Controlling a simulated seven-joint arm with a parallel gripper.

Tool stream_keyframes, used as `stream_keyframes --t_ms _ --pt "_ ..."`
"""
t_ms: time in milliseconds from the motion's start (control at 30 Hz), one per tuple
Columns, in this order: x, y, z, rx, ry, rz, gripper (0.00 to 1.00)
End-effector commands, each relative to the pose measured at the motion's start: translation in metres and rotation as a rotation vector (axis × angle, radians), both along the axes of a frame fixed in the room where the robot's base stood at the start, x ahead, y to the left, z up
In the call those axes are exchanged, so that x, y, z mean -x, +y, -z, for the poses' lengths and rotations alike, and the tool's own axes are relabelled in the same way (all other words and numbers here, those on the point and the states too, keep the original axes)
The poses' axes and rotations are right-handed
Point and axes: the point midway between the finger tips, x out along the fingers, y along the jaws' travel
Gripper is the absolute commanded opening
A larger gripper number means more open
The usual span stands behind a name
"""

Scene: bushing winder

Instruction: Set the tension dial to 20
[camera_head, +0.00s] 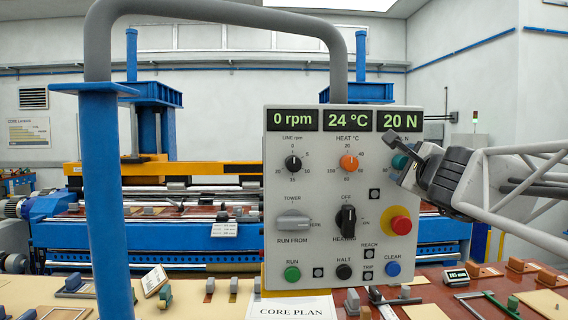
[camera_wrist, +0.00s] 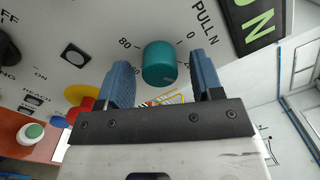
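The tension dial is a teal round knob (camera_wrist: 160,62) on the light panel, marked PULL N, with 0 and 80 printed beside it. It also shows in the head view (camera_head: 399,161), partly hidden by my gripper. The display (camera_head: 400,120) above it reads 20 N. My gripper (camera_wrist: 162,78) is open, with one blue finger on each side of the dial and a visible gap on both sides. In the head view my gripper (camera_head: 413,160) comes in from the right at the panel's edge. It holds nothing.
The same panel has a black LINE knob (camera_head: 293,163), an orange HEAT knob (camera_head: 349,162), a red stop button (camera_head: 400,225) on yellow, a blue CLEAR button (camera_head: 393,269) and a green RUN button (camera_head: 292,273). A blue post (camera_head: 105,200) stands at left.

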Motion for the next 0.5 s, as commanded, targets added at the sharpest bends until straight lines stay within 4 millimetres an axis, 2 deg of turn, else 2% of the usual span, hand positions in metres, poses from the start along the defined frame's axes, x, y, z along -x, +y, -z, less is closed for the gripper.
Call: stream_keyframes --t_ms 267,500 --pt "0.002 0.0 0.0 0.0 0.0 0.0 0.6" --pt "0.02 -0.001 0.0 0.001 0.0 0.001 0.6"
